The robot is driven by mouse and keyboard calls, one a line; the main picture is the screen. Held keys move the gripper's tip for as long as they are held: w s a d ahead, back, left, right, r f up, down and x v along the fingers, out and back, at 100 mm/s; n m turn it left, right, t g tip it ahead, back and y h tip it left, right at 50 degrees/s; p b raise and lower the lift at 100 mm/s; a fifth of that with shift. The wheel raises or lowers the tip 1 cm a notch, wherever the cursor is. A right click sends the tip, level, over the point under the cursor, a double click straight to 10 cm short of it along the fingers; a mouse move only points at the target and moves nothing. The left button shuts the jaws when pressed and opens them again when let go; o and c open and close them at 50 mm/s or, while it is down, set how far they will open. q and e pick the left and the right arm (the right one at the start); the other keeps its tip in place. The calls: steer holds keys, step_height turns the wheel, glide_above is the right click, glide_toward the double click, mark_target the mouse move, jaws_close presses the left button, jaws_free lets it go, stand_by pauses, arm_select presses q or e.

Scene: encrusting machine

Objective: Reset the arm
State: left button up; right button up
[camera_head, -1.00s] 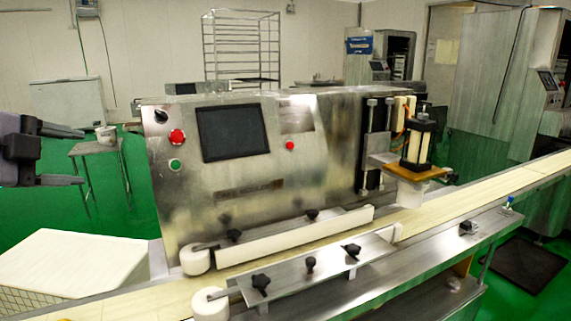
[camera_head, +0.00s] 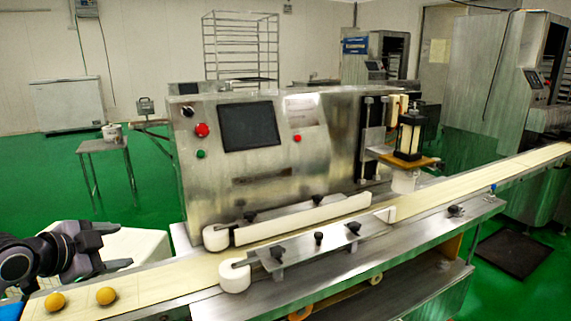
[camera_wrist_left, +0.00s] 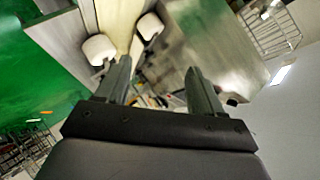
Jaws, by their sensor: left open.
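My left gripper (camera_head: 122,246) comes in at the lower left of the head view, with its two dark fingers apart and nothing between them. It shows in front of the white box and close to the left end of the conveyor belt (camera_head: 190,280). In the left wrist view the gripper (camera_wrist_left: 157,68) also has its fingers spread and empty, with the belt and two white rollers beyond. My right gripper is not in either view.
Two orange balls (camera_head: 105,296) (camera_head: 54,302) lie on the belt's left end, near my left arm. The steel encrusting machine (camera_head: 270,160) stands behind the belt. A white box (camera_head: 145,243) is beside it, and a small table (camera_head: 104,145) stands farther back.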

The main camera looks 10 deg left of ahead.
arm_select(q)
steer(key=s+d+f+n+g, duration=0.1)
steer(key=d+f+n, duration=0.1)
steer(key=f, duration=0.5)
steer(key=s+d+f+n, duration=0.1)
steer(key=s+d+f, duration=0.15)
steer(key=f, duration=0.35)
steer(key=s+d+f+n+p, duration=0.1)
steer(key=s+d+f+n, duration=0.1)
steer(key=s+d+f, duration=0.5)
steer(key=s+d+f+n+h+p, duration=0.1)
steer(key=s+d+f+n, duration=0.2)
steer(key=s+d+f, duration=0.5)
steer(key=d, duration=0.4)
steer(key=shift+d+f+n+g+p, duration=0.15)
steer(key=shift+n+g+p, duration=0.15)
steer(key=shift+s, duration=0.1)
